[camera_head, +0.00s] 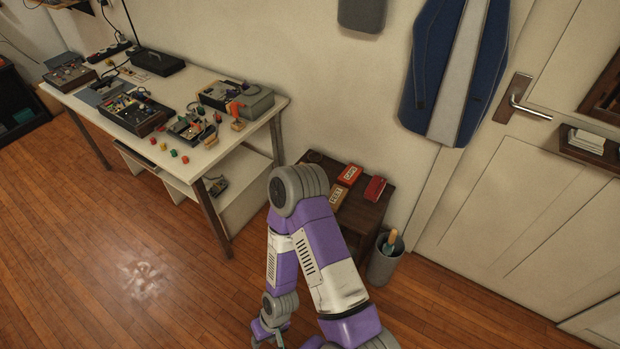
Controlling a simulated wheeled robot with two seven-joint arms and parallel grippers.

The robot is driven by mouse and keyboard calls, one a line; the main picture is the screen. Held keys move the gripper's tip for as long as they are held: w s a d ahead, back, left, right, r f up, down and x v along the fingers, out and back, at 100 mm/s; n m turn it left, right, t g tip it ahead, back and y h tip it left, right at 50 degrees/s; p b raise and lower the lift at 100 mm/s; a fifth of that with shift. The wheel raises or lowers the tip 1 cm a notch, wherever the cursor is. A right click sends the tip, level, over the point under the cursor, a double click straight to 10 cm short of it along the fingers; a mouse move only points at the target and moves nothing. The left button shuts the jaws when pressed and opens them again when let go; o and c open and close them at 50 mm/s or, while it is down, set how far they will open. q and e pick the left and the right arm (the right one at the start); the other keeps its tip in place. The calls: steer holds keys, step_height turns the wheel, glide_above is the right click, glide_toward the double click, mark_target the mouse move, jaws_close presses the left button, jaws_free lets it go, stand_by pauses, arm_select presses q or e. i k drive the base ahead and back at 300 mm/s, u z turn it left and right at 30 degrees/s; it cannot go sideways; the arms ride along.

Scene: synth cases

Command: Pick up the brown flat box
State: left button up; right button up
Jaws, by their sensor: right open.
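A small flat box (338,196), orange-brown with lettering on top, lies on the small dark wooden side table (365,215); it is the nearest match to the brown flat box. A redder flat box (350,174), also lettered, lies just behind it. A red object (375,188) sits to their right. My right gripper (267,338) hangs low at the bottom of the view, over the floor, in front of the side table and apart from the boxes. It is open, and nothing shows between its fingers. My right arm covers part of the table's left side. My left gripper is not in view.
A white workbench (205,160) with several electronic devices and small coloured parts stands at the left. A grey bin (385,262) stands right of the side table, beside a white door (500,210). A blue garment (455,75) hangs above. The wooden floor at left is clear.

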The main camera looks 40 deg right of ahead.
mark_target(338, 195)
steer(key=i, duration=1.1)
steer(key=z, duration=1.95)
steer(key=i, duration=0.5)
steer(key=z, duration=0.05)
